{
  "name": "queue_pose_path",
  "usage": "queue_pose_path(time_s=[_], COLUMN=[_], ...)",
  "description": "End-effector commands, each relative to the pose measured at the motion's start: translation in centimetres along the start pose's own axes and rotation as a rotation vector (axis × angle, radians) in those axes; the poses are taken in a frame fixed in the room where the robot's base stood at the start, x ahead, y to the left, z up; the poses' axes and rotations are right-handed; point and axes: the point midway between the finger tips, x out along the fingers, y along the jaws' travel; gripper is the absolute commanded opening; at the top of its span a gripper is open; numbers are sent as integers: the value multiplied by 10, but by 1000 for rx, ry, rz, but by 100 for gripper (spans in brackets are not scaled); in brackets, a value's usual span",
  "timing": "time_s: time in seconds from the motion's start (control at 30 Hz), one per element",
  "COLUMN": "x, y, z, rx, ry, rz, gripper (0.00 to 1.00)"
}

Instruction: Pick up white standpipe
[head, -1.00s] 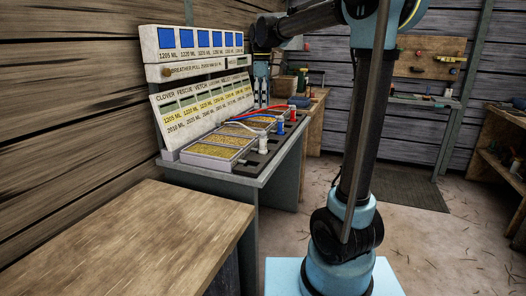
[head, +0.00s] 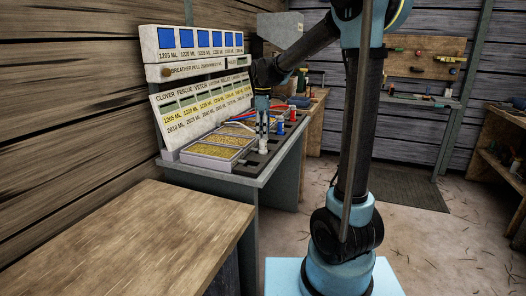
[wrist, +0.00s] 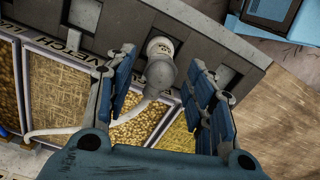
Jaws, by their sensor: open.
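The white standpipe (head: 263,146) stands at the near end of the dark rail on the bench. In the wrist view the white standpipe (wrist: 160,52) has a round cap with small dark marks, and a white hose (wrist: 62,132) runs from it to the left. My gripper (head: 262,131) points down right above it in the head view. In the wrist view my gripper (wrist: 162,68) is open, with its blue-padded fingers on either side of the standpipe. A gap shows beside each finger. The lower part of the standpipe is partly hidden.
A blue standpipe (head: 280,128) and a red one (head: 292,114) stand farther along the rail. Seed-filled trays (head: 211,151) lie to the left, below a sloped label panel (head: 200,111). A wooden table (head: 125,225) fills the near left.

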Motion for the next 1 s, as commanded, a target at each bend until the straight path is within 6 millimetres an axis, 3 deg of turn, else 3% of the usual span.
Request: queue_pose_path(time_s=[0.2,0.5,0.7,0.73,1.0], x=[23,26,26,26,26], y=[1,0,1,1,1], z=[0,0,0,0,0], rx=[0,0,0,0,0], ry=[0,0,0,0,0], rz=[0,0,0,0,0], gripper=[49,49,4,0,0])
